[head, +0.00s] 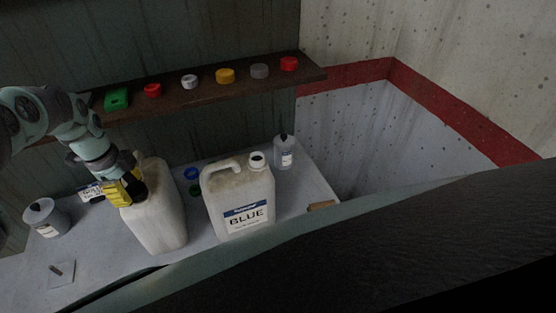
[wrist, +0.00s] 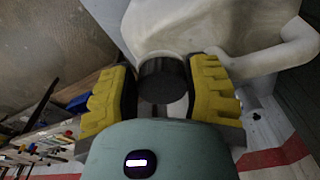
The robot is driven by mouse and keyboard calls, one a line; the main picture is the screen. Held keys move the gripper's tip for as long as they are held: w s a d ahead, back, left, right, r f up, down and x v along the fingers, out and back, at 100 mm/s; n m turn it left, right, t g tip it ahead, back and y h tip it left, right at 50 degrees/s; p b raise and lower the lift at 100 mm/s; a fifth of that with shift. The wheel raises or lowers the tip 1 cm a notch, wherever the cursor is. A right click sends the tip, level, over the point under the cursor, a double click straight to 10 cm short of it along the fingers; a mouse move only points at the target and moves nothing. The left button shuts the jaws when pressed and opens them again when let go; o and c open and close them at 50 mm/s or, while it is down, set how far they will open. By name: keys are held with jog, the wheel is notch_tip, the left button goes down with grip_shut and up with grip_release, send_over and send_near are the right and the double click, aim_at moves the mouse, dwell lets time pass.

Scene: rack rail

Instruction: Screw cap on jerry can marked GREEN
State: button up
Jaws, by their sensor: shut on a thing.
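My gripper (head: 128,191), with yellow fingers, is at the top of a pale jerry can (head: 165,222) in the head view. In the wrist view my gripper (wrist: 162,95) is shut on a dark round cap (wrist: 163,80) beside the pale can body (wrist: 205,28). I cannot tell whether the cap is seated on the neck. No marking shows on this can's visible side. A second pale can marked BLUE (head: 240,200) stands upright to its right, its neck (head: 257,160) showing a dark centre. A green cap (head: 196,189) and a blue cap (head: 190,173) lie between the cans.
The shelf (head: 205,88) above holds a green object (head: 117,98) and several red, white, yellow and grey caps. Small pale containers stand on the grey table at left (head: 45,217) and back right (head: 284,153). A small plate (head: 61,274) lies front left.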

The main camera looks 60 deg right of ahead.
jog(key=o, duration=1.2)
jog(key=shift+s, duration=0.1)
